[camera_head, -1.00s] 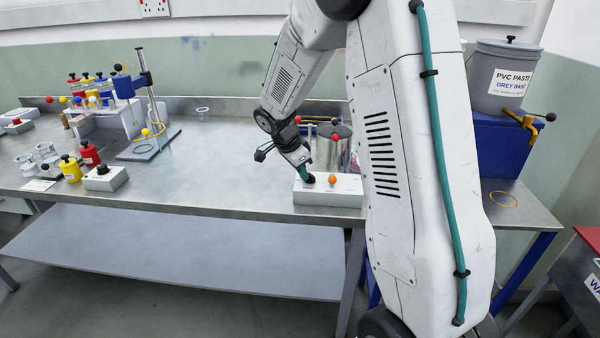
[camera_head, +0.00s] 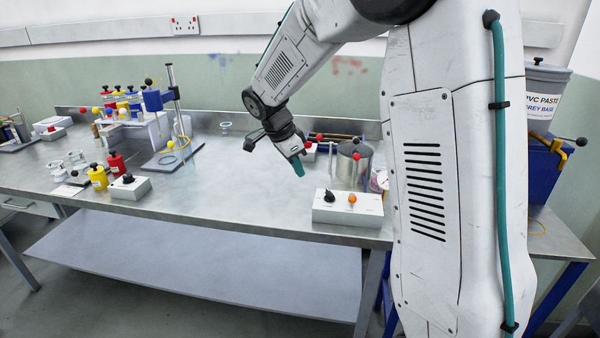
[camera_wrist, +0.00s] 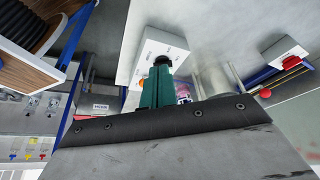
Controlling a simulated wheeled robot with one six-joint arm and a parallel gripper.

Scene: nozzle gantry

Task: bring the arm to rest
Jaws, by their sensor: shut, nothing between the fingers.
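My gripper (camera_head: 298,168) hangs above the steel bench (camera_head: 240,190), its teal fingers shut and empty. It is up and to the left of a white control box (camera_head: 348,213), apart from it. The box has a black knob (camera_head: 329,196) and an orange knob (camera_head: 352,198) on top. In the wrist view the teal fingers (camera_wrist: 156,88) are close together, and the white box (camera_wrist: 143,52) with its black knob shows beyond them.
A steel pot (camera_head: 348,165) stands behind the box. A blue stand with a rod (camera_head: 175,100), yellow bottle (camera_head: 97,177), red bottle (camera_head: 117,163) and smaller knob box (camera_head: 130,187) are at left. A grey paste bucket (camera_head: 545,97) stands at right. Bare bench lies between.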

